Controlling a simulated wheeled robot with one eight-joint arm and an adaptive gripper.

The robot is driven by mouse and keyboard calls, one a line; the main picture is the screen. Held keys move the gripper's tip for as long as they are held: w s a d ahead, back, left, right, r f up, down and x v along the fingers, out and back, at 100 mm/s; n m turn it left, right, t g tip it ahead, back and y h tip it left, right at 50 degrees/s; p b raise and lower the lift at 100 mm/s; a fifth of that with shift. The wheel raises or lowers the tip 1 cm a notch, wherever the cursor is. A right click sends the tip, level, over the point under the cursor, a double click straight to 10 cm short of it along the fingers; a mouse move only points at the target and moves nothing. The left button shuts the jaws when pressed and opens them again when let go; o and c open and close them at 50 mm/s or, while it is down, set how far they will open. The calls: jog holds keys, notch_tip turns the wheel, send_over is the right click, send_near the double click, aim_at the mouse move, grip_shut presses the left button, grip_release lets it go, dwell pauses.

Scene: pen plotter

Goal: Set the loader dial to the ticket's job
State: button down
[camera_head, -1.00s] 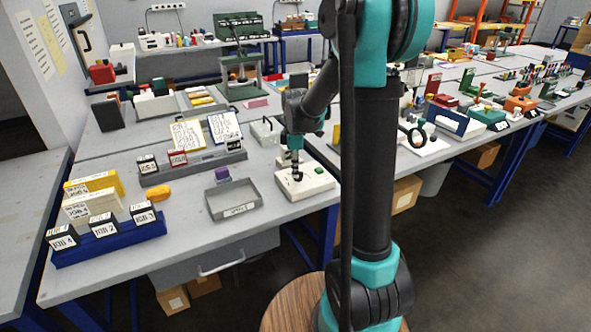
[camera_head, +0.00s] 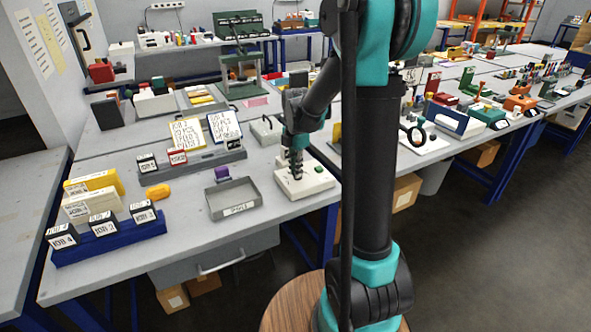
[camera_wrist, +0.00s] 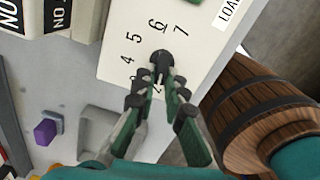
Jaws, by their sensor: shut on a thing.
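The loader (camera_head: 292,191) is a low white box on the front bench with a green button (camera_head: 319,169). In the wrist view its white face (camera_wrist: 190,42) shows numbers around a black dial knob (camera_wrist: 161,62); 4, 5, 6 and 7 are readable, with 6 underlined. Lower numbers are partly covered by my fingers. My gripper (camera_wrist: 160,88) is shut on the dial knob; it also shows over the loader in the head view (camera_head: 296,170). I cannot tell which number the knob points to. Written cards, one yellow-edged (camera_head: 187,133) and one blue-edged (camera_head: 224,126), stand upright behind; their text is too small to read.
A grey tray (camera_head: 235,211) sits left of the loader, with a purple block (camera_head: 222,174) behind it; the block also shows in the wrist view (camera_wrist: 45,132). A blue holder (camera_head: 105,246) with job-labelled blocks is at the front left. A round wooden barrel-like thing (camera_wrist: 260,110) is right in the wrist view.

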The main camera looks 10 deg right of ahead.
dwell(0.4)
jog(key=c, duration=1.6)
grip_release()
jog(key=shift+r, duration=0.1)
notch_tip(320, 180, up, 12)
jog(key=shift+f, duration=0.1)
jog(key=s+d+f+m+t, duration=0.1)
jog(key=s+f+m, duration=0.4)
jog(key=s+m, duration=0.2)
jog(key=s+d+f+m+t, duration=0.1)
jog(key=s+d+f+m, duration=0.1)
jog(key=s+f+m, duration=0.3)
jog(key=s+d+f+m+t, duration=0.2)
jog(key=s+f+m, duration=0.3)
jog(key=s+m, duration=0.4)
jog(key=shift+s+f+m, duration=0.1)
jog(key=shift+s+m, duration=0.1)
jog(key=shift+m, duration=0.45)
jog(key=shift+s+m, duration=0.15)
jog(key=shift+m, duration=0.5)
